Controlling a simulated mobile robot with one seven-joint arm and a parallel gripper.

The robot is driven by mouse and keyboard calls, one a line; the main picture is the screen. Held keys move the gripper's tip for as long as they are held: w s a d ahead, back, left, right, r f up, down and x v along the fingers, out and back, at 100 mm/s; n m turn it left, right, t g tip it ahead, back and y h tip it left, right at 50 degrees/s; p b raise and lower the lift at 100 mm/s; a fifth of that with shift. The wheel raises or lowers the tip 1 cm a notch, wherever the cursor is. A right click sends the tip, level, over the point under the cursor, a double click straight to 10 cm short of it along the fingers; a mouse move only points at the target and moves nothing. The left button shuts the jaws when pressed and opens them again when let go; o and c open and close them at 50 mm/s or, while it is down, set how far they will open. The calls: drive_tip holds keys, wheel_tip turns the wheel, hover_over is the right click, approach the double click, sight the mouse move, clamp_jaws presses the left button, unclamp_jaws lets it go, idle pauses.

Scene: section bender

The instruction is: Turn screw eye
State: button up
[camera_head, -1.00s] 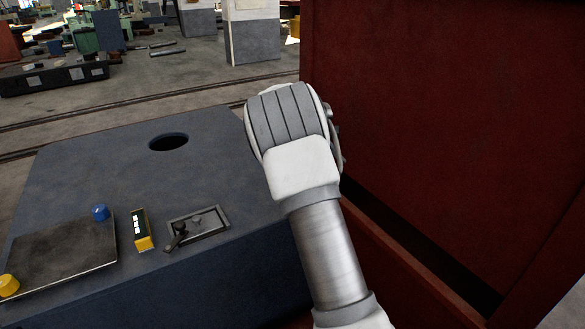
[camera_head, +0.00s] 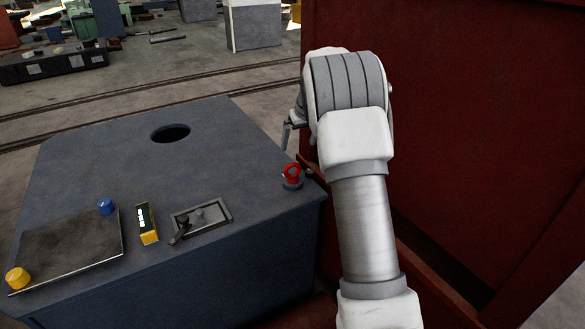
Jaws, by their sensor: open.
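A red ring-shaped fitting (camera_head: 292,172) on a dark round base stands at the right corner of the blue-grey console top (camera_head: 110,175). I cannot tell for sure whether it is the screw eye. My gripper (camera_head: 289,128) shows only as a small dark finger-like part left of my white wrist, above and behind the red fitting. It is open and appears apart from the fitting; the rest of it is hidden behind the wrist.
The console also bears a recessed plate with a black lever (camera_head: 182,226), a yellow counter (camera_head: 147,224), a blue knob (camera_head: 106,206), a yellow knob (camera_head: 17,278) and a round hole (camera_head: 170,133). A tall dark red machine wall (camera_head: 450,130) stands close on the right.

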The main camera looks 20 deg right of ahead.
sight(293, 164)
drive_tip(key=b+x, duration=0.2)
drive_tip(key=x, duration=1.1)
drive_tip(key=shift+f, duration=0.3)
drive_tip(key=c, duration=1.2)
